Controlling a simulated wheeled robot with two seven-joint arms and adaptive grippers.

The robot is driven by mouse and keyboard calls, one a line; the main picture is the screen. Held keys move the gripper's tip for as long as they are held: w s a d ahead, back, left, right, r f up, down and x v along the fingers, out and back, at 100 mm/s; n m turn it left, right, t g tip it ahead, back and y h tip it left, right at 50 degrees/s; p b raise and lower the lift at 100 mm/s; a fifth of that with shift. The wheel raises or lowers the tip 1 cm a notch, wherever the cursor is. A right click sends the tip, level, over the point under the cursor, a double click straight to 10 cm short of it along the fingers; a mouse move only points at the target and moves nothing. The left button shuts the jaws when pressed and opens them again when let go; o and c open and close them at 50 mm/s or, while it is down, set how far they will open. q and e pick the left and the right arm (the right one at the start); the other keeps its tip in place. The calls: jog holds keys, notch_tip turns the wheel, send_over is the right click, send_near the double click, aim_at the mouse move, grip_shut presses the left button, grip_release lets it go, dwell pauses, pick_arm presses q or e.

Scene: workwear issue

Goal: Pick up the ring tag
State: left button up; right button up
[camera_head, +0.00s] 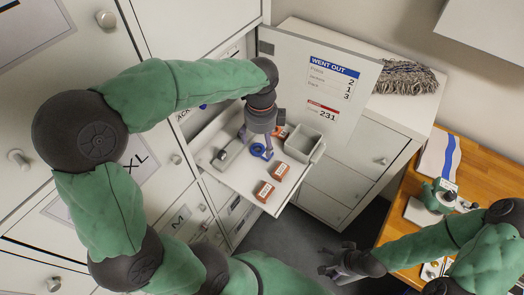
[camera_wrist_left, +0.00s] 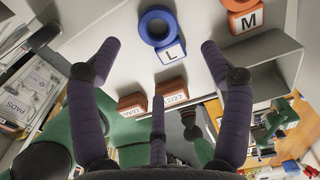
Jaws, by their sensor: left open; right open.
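A blue ring tag (camera_head: 259,151) lies on the pulled-out white drawer. It also shows in the left wrist view (camera_wrist_left: 146,35), with a white label marked L. A similar orange tag marked M (camera_wrist_left: 245,20) lies beside it; in the head view this orange tag (camera_head: 280,131) is partly hidden by my gripper. My left gripper (camera_head: 258,137) is open above the drawer; in the wrist view its fingertips (camera_wrist_left: 160,46) stand on either side of the blue tag, apparently not touching it. My right gripper (camera_head: 334,258) is open and empty, low over the floor side.
A wooden table (camera_head: 480,155) is at the right.

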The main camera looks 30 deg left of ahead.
aim_at(261, 153)
pick_arm(q)
notch_tip(261, 153, down, 5)
jog(key=shift+s+d+f+b, duration=0.1)
jog(key=shift+d+b, duration=0.05)
jog(key=shift+b, duration=0.15)
jog(key=c, duration=0.9)
